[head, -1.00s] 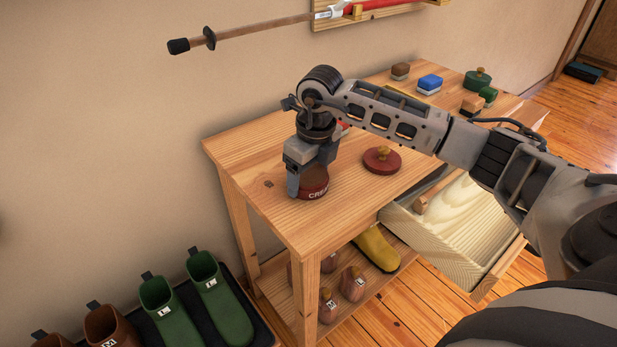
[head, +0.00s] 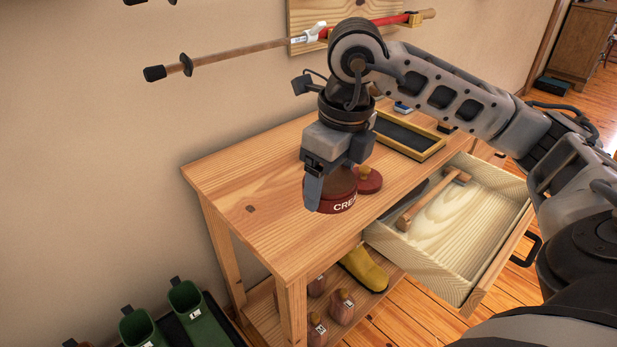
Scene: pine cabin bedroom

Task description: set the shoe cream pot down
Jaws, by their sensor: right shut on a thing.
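The shoe cream pot (head: 345,206) is a round, dark red pot with brown contents and white lettering, partly readable as "CREA". My right gripper (head: 335,178) is shut on it from above, with one finger down its left side. The pot looks upright and appears held a little above the wooden bench top (head: 240,180). A dark red lid (head: 369,183) with a wooden knob lies on the bench just behind and to the right of the pot, partly hidden by it. My left gripper is not in view.
A dark framed tray (head: 405,138) lies farther back. The bench's left end is clear. Yellow shoe (head: 364,268) and shoe trees (head: 342,308) are on the lower shelf.

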